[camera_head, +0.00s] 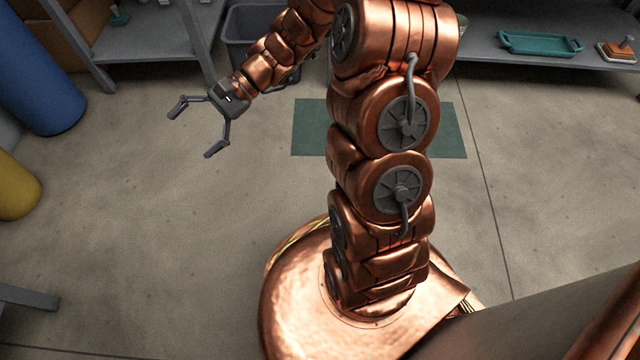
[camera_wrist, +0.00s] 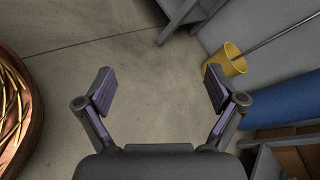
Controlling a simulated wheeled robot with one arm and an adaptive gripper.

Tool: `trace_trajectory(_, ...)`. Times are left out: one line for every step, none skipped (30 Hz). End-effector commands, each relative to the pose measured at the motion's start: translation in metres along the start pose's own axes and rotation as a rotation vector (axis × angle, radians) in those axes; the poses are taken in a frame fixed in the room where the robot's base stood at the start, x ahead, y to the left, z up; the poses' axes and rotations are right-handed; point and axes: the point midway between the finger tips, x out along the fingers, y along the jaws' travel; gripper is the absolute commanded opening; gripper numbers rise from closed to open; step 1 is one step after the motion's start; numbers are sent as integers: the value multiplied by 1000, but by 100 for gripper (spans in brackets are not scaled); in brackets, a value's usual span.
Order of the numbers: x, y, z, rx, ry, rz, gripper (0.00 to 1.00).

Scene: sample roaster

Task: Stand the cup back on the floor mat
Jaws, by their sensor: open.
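The green floor mat (camera_head: 310,130) lies flat on the concrete floor, partly hidden behind my arm. No cup can be made out in either view; my arm covers the middle of the mat and part of the area behind it. My gripper (camera_head: 192,132) is open and empty, above bare floor to the left of the mat. In the wrist view my gripper (camera_wrist: 158,88) has its fingers wide apart with only floor between them. The mat does not show in the wrist view.
A grey bin (camera_head: 250,28) stands behind my forearm. Shelves hold a teal tray (camera_head: 540,43) at back right and a cardboard box (camera_head: 50,32) at back left. A blue cylinder (camera_head: 38,75) and a yellow bucket (camera_wrist: 236,60) stand at the side.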

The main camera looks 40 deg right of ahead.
Motion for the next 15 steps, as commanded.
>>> trace_trajectory(4, 9, 16, -42, 6, 61, 94)
trace_trajectory(6, 16, 23, -62, 8, 97, 94)
trace_trajectory(8, 25, 32, -90, 13, 143, 94)
trace_trajectory(9, 32, 40, -113, 18, 178, 94)
trace_trajectory(10, 39, 46, -133, 22, 212, 94)
trace_trajectory(10, 49, 54, -159, 28, 258, 94)
trace_trajectory(10, 56, 60, -179, 33, 293, 94)
trace_trajectory(10, 64, 66, -200, 39, 329, 94)
trace_trajectory(9, 74, 72, -224, 46, 375, 94)
trace_trajectory(8, 82, 77, -243, 52, 409, 94)
trace_trajectory(6, 88, 82, -264, 60, 442, 94)
trace_trajectory(3, 98, 88, -290, 70, 486, 94)
trace_trajectory(1, 105, 92, -309, 78, 520, 94)
trace_trajectory(-2, 112, 95, -329, 88, 553, 94)
trace_trajectory(-6, 121, 100, -355, 101, 598, 94)
